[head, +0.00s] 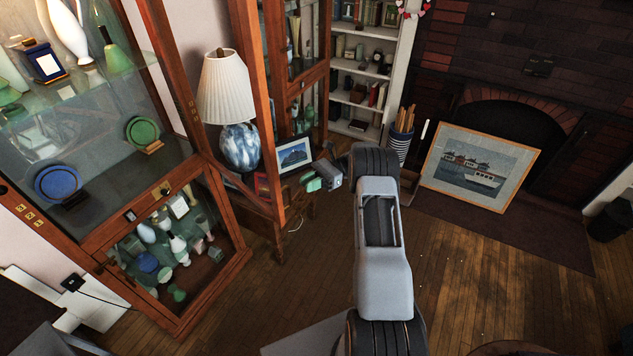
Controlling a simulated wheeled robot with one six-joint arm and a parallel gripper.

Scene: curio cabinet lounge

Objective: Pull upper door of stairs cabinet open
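A tall wooden cabinet with glass panes stands at the left in the head view; I take it as the stairs cabinet. Its large upper glass door (95,130) looks shut, with green and blue ware visible behind the glass. A small dark knob (165,189) sits on the wood near the lower right of this door. Below is a smaller glass door (185,250) with vases and bottles behind it. My gripper (312,180) is right of the cabinet, apart from the knob, and points left. Its fingers are too small to tell whether they are open.
A lamp (226,90) with a blue-white base and a framed picture (295,155) stand right of the cabinet, beside a wooden upright (262,110). A large framed picture (480,168) leans before the fireplace. The wooden floor (290,285) between the cabinet and my arm is clear.

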